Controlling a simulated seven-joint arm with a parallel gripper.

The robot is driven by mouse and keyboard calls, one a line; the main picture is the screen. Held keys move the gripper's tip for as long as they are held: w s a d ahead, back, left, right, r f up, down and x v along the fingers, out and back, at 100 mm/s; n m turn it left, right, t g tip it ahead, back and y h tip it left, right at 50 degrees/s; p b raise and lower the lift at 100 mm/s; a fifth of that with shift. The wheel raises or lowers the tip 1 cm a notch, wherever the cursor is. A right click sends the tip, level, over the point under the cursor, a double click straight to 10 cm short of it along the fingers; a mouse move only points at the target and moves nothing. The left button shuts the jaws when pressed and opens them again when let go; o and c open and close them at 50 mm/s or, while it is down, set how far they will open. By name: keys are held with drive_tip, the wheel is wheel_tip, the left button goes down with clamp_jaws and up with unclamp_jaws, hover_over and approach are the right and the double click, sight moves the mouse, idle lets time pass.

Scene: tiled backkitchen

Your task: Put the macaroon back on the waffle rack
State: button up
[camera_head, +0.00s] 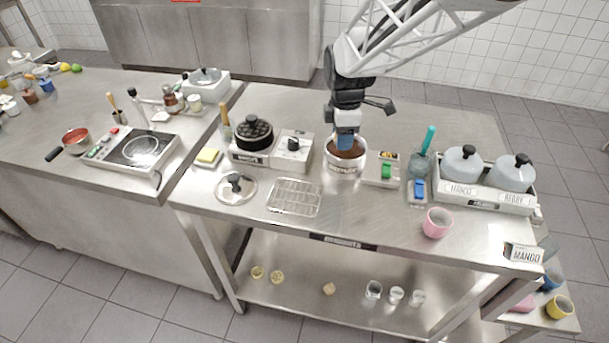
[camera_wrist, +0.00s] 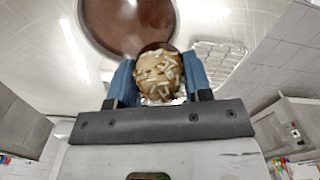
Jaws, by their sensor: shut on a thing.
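My gripper (camera_head: 346,142) has its blue fingers shut on the macaroon. In the wrist view my gripper (camera_wrist: 158,78) grips the macaroon (camera_wrist: 157,72) from both sides. The macaroon is a round golden piece with pale slivers, and its far edge looks dark brown. In the head view the fingers hide it. They are over the white pot of brown chocolate (camera_head: 332,168); I cannot tell whether the macaroon touches the chocolate (camera_wrist: 130,22). The waffle rack (camera_head: 294,197), a wire rack, lies empty on the counter left of the pot. It also shows in the wrist view (camera_wrist: 218,58).
A glass lid (camera_head: 236,188) lies left of the rack, and a black waffle iron (camera_head: 254,134) stands behind. The counter front between rack and cup is clear.

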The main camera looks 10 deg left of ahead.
drive_tip(key=s+f+n, duration=0.2)
drive_tip(key=s+n, duration=0.2)
drive_tip(key=s, duration=0.8)
drive_tip(key=s+f+n, duration=0.1)
drive_tip(key=s+n, duration=0.2)
drive_tip(key=s, duration=1)
drive_tip(key=shift+f+n, duration=0.35)
drive_tip(key=shift+n, duration=0.05)
hover_over(295, 196)
drive_tip(key=shift+f, duration=0.7)
drive_tip(key=shift+f, duration=0.15)
drive_tip(key=shift+f, duration=1.65)
drive_tip(key=shift+f, duration=0.15)
